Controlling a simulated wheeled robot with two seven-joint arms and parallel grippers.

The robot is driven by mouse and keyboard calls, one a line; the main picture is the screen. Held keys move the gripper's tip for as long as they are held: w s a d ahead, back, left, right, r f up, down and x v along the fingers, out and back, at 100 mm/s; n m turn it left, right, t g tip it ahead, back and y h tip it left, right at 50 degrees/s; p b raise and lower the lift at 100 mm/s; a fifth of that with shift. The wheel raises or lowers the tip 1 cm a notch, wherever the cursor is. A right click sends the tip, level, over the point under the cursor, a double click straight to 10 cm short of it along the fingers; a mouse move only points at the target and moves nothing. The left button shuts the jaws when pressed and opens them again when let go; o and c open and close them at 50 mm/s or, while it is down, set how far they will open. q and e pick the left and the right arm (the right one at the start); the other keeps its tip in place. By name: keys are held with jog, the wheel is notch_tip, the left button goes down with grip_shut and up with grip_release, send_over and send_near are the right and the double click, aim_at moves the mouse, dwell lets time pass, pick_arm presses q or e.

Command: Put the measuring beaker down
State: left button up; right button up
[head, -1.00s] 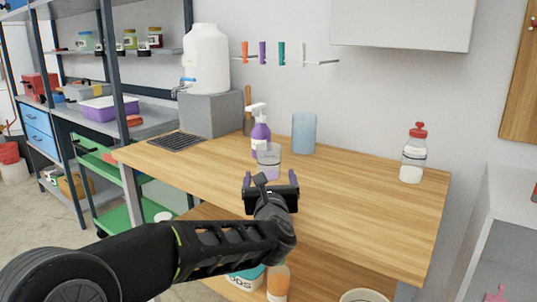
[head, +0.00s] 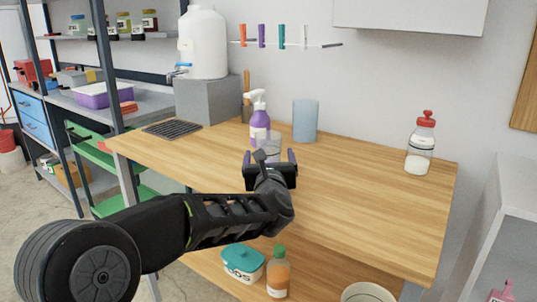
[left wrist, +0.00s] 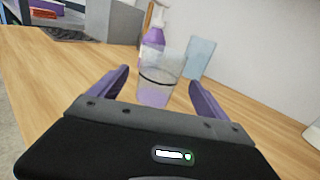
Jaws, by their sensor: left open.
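The measuring beaker (head: 270,146) is a clear cup with a dark band, upright on the wooden table (head: 360,200). It also shows in the left wrist view (left wrist: 157,82), beyond and between the spread purple fingertips. My left gripper (head: 270,157) is open, with its fingers pointing at the beaker. In the head view the gripper covers the beaker's lower part. I cannot tell whether either finger touches it. My right gripper is not in view.
A purple spray bottle (head: 260,118) stands close behind the beaker, and a blue tumbler (head: 305,121) to its right. A red-topped jar (head: 420,145) stands far right. A white dispenser (head: 203,42) sits on a grey block at the back left. The table's right half is mostly clear.

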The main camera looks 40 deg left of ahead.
pick_arm(q)
jog(key=x, duration=0.5)
jog(key=shift+a, duration=0.1)
jog(key=shift+c, duration=0.5)
jog(key=c, duration=1.5)
notch_tip(320, 180, up, 10)
jog(key=p, duration=0.3)
dwell(0.4)
